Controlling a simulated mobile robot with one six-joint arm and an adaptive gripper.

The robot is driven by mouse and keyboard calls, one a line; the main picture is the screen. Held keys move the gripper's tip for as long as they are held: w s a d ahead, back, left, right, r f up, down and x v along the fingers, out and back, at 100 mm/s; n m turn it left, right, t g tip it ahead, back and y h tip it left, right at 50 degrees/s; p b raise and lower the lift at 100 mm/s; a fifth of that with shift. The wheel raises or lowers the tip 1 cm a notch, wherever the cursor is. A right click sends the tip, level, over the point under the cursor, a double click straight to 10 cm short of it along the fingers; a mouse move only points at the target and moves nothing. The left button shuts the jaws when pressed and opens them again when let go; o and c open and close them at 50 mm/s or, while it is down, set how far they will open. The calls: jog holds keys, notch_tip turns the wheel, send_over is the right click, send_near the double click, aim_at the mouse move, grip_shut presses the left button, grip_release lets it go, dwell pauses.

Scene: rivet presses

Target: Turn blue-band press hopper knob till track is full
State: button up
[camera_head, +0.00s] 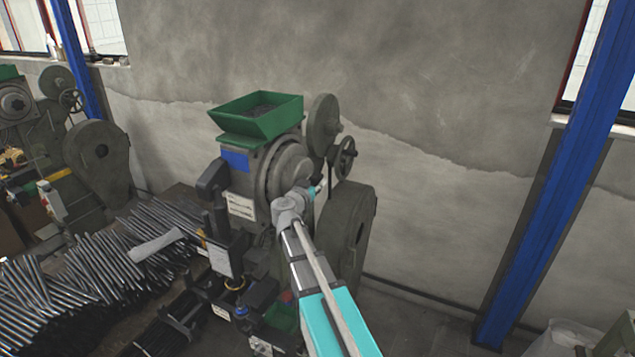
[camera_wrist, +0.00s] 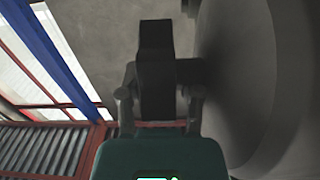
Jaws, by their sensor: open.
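The blue-band press (camera_head: 235,160) stands in the middle of the head view, with a green hopper (camera_head: 262,120) on top holding dark small parts. A round grey drum (camera_head: 270,165) sits below the hopper; it also fills the right of the wrist view (camera_wrist: 260,80). A dark knob (camera_wrist: 155,60) sticks out from the drum on a short stub. My gripper (camera_wrist: 159,100) is open, one finger on each side of the knob's lower part. Contact cannot be told. In the head view my arm hides the knob, and the track's fill cannot be made out.
A grey disc (camera_head: 323,125) and handwheel (camera_head: 345,157) stand right of the drum, above a large flywheel (camera_head: 352,235). Piles of metal rods (camera_head: 90,270) lie at left. Another press (camera_head: 95,165) stands far left. A blue post (camera_head: 545,190) rises at right.

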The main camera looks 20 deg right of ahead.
grip_shut()
jog(key=shift+f+t+h+b, duration=0.2)
jog(key=shift+t+h+b, duration=0.1)
jog(key=shift+b, duration=0.5)
jog(key=shift+b, duration=0.35)
